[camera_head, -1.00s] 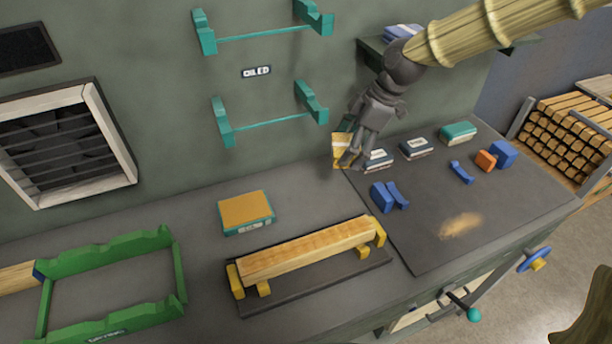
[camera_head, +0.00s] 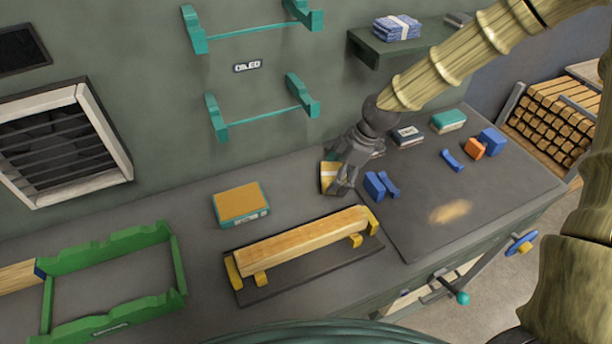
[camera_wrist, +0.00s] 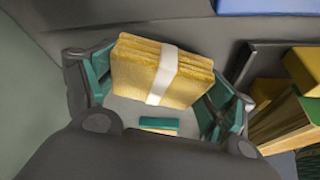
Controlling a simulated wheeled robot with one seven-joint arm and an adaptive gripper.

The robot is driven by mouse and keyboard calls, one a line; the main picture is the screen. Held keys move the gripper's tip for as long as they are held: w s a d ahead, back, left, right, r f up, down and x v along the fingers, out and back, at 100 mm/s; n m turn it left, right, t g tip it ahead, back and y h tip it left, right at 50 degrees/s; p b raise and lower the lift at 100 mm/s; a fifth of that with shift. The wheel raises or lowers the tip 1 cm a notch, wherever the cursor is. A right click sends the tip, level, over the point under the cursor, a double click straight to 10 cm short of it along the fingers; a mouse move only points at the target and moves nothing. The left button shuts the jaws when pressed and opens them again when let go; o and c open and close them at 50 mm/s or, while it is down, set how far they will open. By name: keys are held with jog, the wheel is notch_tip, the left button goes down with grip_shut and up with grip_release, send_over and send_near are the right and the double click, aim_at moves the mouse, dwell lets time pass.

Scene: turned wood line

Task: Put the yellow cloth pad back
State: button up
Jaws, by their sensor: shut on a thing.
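The yellow cloth pad (camera_head: 328,177) is a folded stack with a white band. My gripper (camera_head: 341,186) is shut on it, low over the back of the bench, right of the teal box with an orange-yellow top (camera_head: 240,203). In the wrist view the pad (camera_wrist: 185,78) sits between the teal-lined fingers of my gripper (camera_wrist: 160,95), its band across the middle. I cannot tell whether the pad touches the bench.
A long wooden bar (camera_head: 300,243) lies on yellow supports just in front. Blue blocks (camera_head: 375,185) stand close right of my gripper. A shelf (camera_head: 405,45) with folded blue cloths (camera_head: 397,27) is above. Bench (camera_head: 200,262) is clear between the green rack (camera_head: 110,245) and the bar.

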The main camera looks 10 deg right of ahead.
aim_at(301, 186)
jog(key=a+p, duration=0.1)
jog(key=a, duration=0.2)
jog(key=w+a+p, duration=0.1)
jog(key=a, duration=0.3)
jog(key=shift+w+a, duration=0.2)
jog(key=shift+a, duration=0.05)
jog(key=shift+a+f+p, duration=0.15)
jog(key=shift+a+p, duration=0.15)
jog(key=shift+p, duration=0.05)
jog(key=shift+f, duration=0.3)
jog(key=shift+d+f, duration=0.2)
jog(key=shift+a+f, duration=0.15)
jog(key=o, duration=1)
jog(key=shift+c, duration=0.2)
jog(key=shift+b+v, duration=1.5)
jog(key=shift+v, duration=4.7)
